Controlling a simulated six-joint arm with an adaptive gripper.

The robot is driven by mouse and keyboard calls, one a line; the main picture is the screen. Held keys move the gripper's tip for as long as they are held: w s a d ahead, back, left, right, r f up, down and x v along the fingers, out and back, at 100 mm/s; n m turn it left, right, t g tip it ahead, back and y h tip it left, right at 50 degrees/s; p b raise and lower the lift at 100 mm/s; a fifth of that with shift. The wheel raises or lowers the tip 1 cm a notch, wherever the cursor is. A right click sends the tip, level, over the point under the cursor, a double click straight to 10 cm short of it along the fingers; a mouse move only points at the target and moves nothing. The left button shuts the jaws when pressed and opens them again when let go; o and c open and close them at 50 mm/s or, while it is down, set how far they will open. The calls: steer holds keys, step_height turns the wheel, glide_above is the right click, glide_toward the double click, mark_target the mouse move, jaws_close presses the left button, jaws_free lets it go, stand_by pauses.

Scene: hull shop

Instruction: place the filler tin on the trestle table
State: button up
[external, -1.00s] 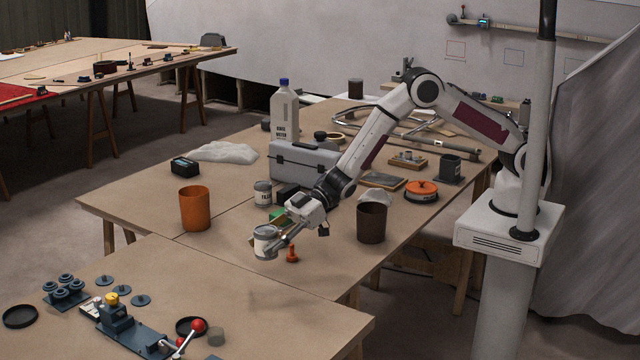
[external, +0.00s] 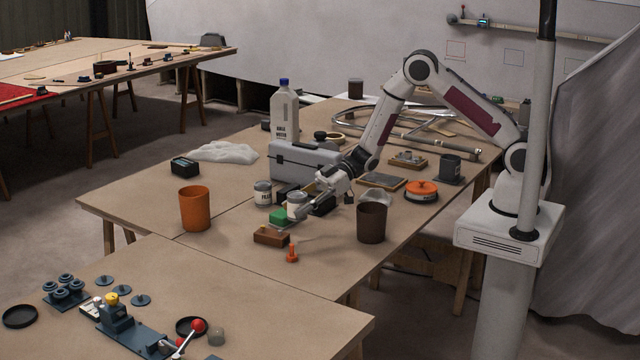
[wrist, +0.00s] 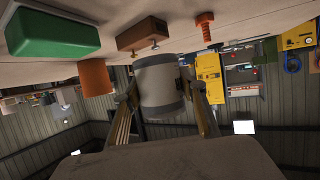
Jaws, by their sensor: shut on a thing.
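In the wrist view the tin (wrist: 160,88) sits between my two fingers (wrist: 160,100), and the picture is upside down. Whether the tin touches the trestle table (external: 225,250) cannot be told. A second, similar tin (external: 262,192) with dark lettering stands upright on the table to the left. The lettering on the held tin is too small to read.
A brown block (external: 271,236) and an orange bolt-like piece (external: 292,254) lie in front of the held tin. An orange cup (external: 195,208) stands left, a dark brown cup (external: 371,222) right. A grey toolbox (external: 303,160) is behind.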

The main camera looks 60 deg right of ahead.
steer(key=s+d, duration=0.3)
steer(key=d, duration=1.3)
steer(key=s+d+r+m+t+h, duration=0.1)
steer(key=s+d+r, duration=0.2)
steer(key=s+d, duration=0.6)
steer(key=d, duration=0.3)
steer(key=shift+d+m+t, duration=0.3)
steer(key=shift+t, duration=0.1)
steer(key=shift+f, duration=2.85)
steer(key=shift+f, duration=2.05)
steer(key=shift+f, duration=0.15)
